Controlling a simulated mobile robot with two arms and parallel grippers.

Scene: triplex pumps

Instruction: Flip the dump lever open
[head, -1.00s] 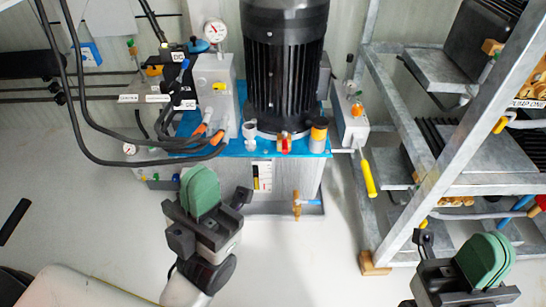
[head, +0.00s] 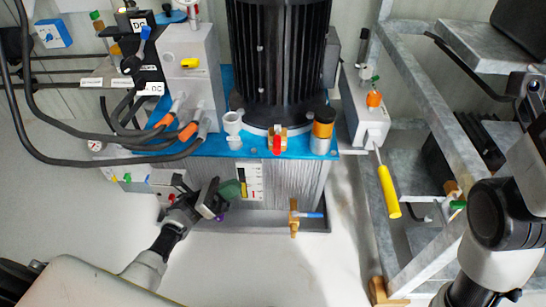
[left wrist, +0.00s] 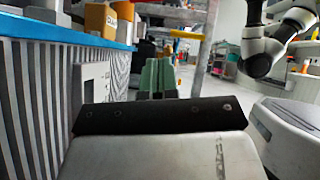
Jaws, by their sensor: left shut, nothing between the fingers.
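No part in view is labelled as the dump lever, so I cannot tell which it is. A yellow-handled lever (head: 389,190) hangs down, slightly tilted, from a pale grey block (head: 366,118) right of the motor; its yellow handle also shows in the left wrist view (left wrist: 186,35). A brass valve with a blue handle (head: 306,215) sits low on the tank front. A red-handled valve (head: 277,145) is on the blue tank top. My left gripper (head: 232,190), with green fingers (left wrist: 158,76), is shut and empty before the tank front, left of these parts. My right gripper is out of view.
The black motor (head: 279,55) stands on the blue tank top (head: 225,145). Black hoses (head: 75,130) loop at the left. A grey metal rack (head: 440,130) and my right arm (head: 500,220) occupy the right. The floor (head: 280,270) in front is clear.

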